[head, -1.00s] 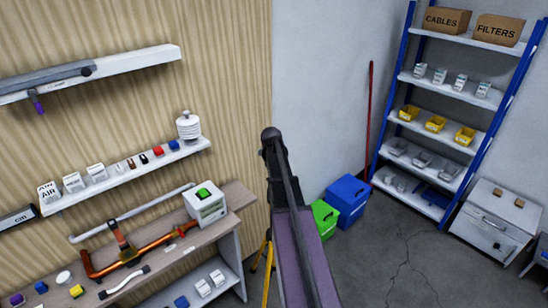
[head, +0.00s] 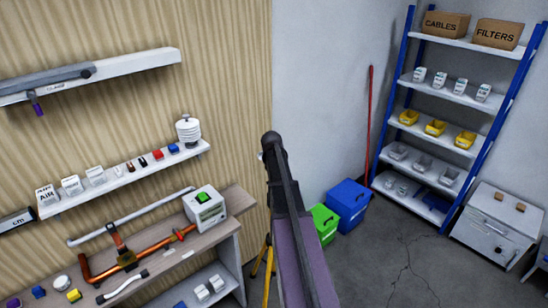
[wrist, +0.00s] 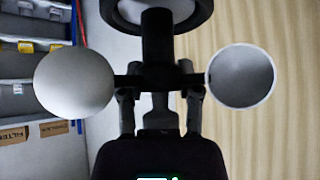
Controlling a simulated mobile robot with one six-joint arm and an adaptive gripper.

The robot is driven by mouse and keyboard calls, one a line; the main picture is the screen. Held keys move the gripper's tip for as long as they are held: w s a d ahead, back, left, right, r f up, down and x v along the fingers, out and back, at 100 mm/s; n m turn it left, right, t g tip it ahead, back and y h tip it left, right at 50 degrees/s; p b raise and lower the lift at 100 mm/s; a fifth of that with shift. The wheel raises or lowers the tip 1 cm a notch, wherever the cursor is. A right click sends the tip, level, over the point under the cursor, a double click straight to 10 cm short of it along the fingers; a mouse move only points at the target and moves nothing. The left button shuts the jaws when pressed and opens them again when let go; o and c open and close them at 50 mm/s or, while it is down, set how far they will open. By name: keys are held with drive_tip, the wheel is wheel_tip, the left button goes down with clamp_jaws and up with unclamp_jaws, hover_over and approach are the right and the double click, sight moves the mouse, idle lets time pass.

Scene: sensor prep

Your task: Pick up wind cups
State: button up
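The wind cups (wrist: 75,78) fill the wrist view: a pale cup at the left, another cup at the right with its hollow side showing, and a dark crossbar between them. A third, dark-rimmed round cup is cut off at the top. My gripper (wrist: 158,95) has a finger on each side of the dark hub, at the crossbar, and appears shut on it. The cups are clear of any surface in view. In the head view my arm hides the gripper. A small pale piece, probably a cup, shows beside the arm's top.
A wooden workbench (head: 232,200) with copper pipe and a green-buttoned box (head: 205,207) stands left. A wall shelf (head: 150,168) holds small parts and a white ribbed sensor (head: 188,130). Green (head: 325,222) and blue (head: 349,200) bins and a blue-framed rack (head: 486,125) stand right. Floor there is open.

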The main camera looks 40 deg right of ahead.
clamp_jaws()
drive_tip(key=shift+r, duration=0.2)
wheel_tip(320, 180, up, 4)
drive_tip(key=p, duration=0.4)
drive_tip(key=shift+f, duration=0.15)
drive_tip(key=s+a, duration=0.4)
drive_tip(key=s, duration=0.3)
drive_tip(key=s+a+p, duration=0.1)
drive_tip(key=s+a, duration=0.2)
drive_tip(key=s, duration=0.4)
drive_tip(key=shift+a+r, duration=0.4)
drive_tip(key=shift+r, duration=0.05)
